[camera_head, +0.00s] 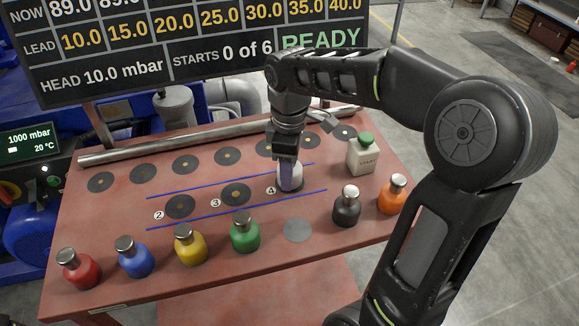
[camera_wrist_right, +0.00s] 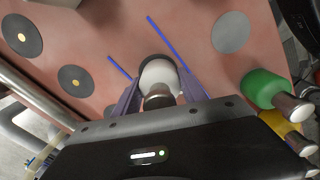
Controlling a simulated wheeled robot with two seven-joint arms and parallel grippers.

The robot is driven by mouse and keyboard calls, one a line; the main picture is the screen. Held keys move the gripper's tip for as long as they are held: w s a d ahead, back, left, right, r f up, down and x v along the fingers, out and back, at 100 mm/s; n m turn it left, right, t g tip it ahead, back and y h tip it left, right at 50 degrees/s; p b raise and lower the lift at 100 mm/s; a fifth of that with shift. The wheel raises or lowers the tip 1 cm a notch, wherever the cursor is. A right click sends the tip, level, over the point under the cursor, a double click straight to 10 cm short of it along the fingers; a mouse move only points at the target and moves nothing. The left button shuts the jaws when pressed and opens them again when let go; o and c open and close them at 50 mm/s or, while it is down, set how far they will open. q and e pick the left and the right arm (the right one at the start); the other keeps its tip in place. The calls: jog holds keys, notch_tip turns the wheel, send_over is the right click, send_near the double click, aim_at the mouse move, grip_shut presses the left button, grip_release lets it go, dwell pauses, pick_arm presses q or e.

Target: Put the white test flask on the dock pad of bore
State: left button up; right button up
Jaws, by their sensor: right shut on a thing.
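The white flask (camera_head: 295,177) stands upright between the fingers of my right gripper (camera_head: 288,180), over the dark pad (camera_head: 290,190) by the label 4. I cannot tell whether its base touches this pad. In the right wrist view the white flask (camera_wrist_right: 160,74) with its metal cap lies between the two fingers of my right gripper (camera_wrist_right: 160,88), which is shut on it. A blue line runs on each side of the pads marked 2 (camera_head: 180,206) and 3 (camera_head: 235,194), which are empty. My left gripper is not in view.
Red (camera_head: 78,268), blue (camera_head: 134,257), yellow (camera_head: 190,244) and green (camera_head: 245,231) flasks line the front. A grey disc (camera_head: 297,230) is bare. Black (camera_head: 346,207) and orange (camera_head: 392,195) flasks and a green-capped bottle (camera_head: 363,156) stand right. A pipe (camera_head: 180,144) runs behind.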

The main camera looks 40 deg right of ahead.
jog(key=shift+r+p, duration=0.2)
jog(key=shift+p, duration=0.1)
jog(key=shift+f, duration=0.15)
jog(key=shift+f+b, duration=0.4)
jog(key=shift+f, duration=0.05)
jog(key=o, duration=1.6)
notch_tip(320, 180, up, 13)
jog(key=p, duration=1.3)
jog(key=shift+f, duration=0.25)
